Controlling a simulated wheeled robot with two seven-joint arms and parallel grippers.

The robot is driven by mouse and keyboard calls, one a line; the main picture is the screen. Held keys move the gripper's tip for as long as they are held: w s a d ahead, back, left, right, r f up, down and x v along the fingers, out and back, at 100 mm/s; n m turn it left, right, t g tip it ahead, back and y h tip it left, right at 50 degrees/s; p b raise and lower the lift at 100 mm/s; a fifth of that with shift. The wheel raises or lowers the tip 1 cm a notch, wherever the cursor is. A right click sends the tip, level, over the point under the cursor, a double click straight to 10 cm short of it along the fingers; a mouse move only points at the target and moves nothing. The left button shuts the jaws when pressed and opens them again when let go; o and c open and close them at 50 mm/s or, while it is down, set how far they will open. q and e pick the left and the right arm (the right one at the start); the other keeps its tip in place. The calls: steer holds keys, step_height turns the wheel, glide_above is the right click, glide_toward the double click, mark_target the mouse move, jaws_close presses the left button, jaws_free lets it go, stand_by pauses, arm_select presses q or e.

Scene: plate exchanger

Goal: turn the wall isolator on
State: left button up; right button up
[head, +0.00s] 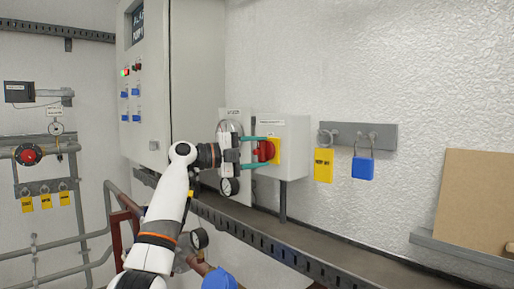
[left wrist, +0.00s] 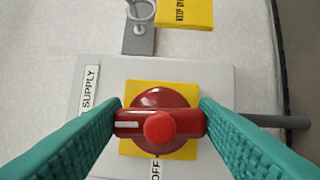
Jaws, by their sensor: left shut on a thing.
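The wall isolator is a light grey box (head: 294,140) on the wall, with a yellow plate (head: 277,151) and a red rotary handle (head: 267,152). In the left wrist view the handle (left wrist: 160,125) lies across the picture, its white mark at the left end, towards the SUPPLY label (left wrist: 91,88). The word OFF (left wrist: 155,169) shows at the yellow plate's lower edge; no ON marking is visible. My left gripper (head: 260,152) is shut on the red handle, with one teal finger against each end. My right gripper is in neither view.
Right of the isolator, a grey rack (head: 358,134) holds a yellow tag (head: 323,165) and a blue padlock (head: 363,168). A tall grey cabinet (head: 195,90) stands to the left. A slotted metal rail (head: 300,255) runs below. A brown board (head: 475,200) leans at far right.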

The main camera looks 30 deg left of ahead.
arm_select(q)
steer(key=shift+m, duration=0.5)
steer(key=o, duration=1)
steer(key=b+v, duration=0.1)
steer(key=v, duration=0.5)
steer(key=b+v, duration=0.2)
steer(key=v, duration=0.4)
steer(key=shift+r, duration=0.2)
